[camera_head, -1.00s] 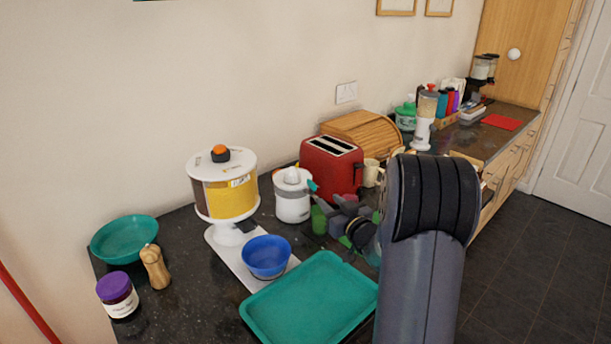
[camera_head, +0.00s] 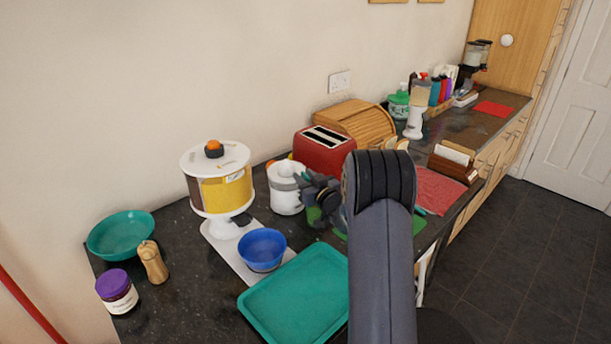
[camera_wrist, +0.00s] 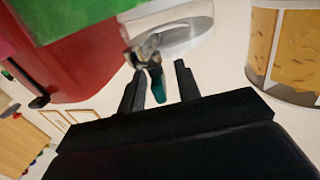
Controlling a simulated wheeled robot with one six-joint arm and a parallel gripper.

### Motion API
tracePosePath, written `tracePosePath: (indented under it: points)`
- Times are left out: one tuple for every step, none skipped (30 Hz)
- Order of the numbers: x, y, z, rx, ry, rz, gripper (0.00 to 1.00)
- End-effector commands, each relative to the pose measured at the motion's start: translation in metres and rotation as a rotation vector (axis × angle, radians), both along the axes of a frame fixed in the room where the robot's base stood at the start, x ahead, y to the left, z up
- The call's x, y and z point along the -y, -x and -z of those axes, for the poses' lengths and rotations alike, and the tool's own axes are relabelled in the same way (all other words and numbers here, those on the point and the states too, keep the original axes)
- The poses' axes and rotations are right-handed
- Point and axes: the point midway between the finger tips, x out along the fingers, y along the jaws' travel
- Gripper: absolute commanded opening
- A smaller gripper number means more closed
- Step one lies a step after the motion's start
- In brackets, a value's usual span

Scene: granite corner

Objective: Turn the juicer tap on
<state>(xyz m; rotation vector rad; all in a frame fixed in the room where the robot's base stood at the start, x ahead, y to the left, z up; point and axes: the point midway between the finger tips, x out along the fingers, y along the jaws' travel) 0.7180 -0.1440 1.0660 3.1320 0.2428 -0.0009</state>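The white juicer (camera_head: 287,198) stands on the dark counter beside the red toaster. In the wrist view the juicer (camera_wrist: 185,32) is at the top, with its metal spout (camera_wrist: 147,50) and teal tap lever (camera_wrist: 158,86). My gripper (camera_wrist: 158,84) is open, its two black fingers apart on either side of the lever. The lever shows between them; I cannot tell whether either finger touches it. In the head view my gripper (camera_head: 304,182) is at the juicer's right side and hides the tap.
The red toaster (camera_head: 322,152) is close behind my gripper. A teal tray (camera_head: 295,295) lies nearer. A green board (camera_head: 418,224) lies to the right.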

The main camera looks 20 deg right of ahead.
Motion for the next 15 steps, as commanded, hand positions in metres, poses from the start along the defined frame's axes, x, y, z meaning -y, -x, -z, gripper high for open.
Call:
tracePosePath:
  points:
    - [-0.0002,-0.0009,0.0002,0.0,0.0,0.0,0.32]
    - [-0.0003,-0.0011,0.0003,0.0,0.0,0.0,0.32]
    - [-0.0003,-0.0012,0.0004,0.0,0.0,0.0,0.32]
    - [-0.0002,-0.0011,0.0004,0.0,0.0,0.0,0.32]
    - [-0.0002,-0.0011,0.0004,0.0,0.0,0.0,0.32]
    - [-0.0001,-0.001,0.0003,0.0,0.0,0.0,0.32]
    - [-0.0001,-0.001,0.0003,0.0,0.0,0.0,0.32]
    - [-0.0001,-0.001,0.0003,0.0,0.0,0.0,0.31]
    - [0.0,-0.0009,0.0002,0.0,0.0,0.0,0.28]
    - [0.0,-0.0009,0.0002,0.0,0.0,0.0,0.25]
    - [0.0,-0.0009,0.0002,0.0,0.0,0.0,0.23]
    - [0.0,-0.0008,0.0002,0.0,0.0,0.0,0.2]
    - [0.0001,-0.0008,0.0001,0.0,0.0,0.0,0.17]
    - [0.0,-0.0008,0.0001,0.0,0.0,0.0,0.15]
    - [0.0001,-0.0008,0.0001,0.0,0.0,0.0,0.11]
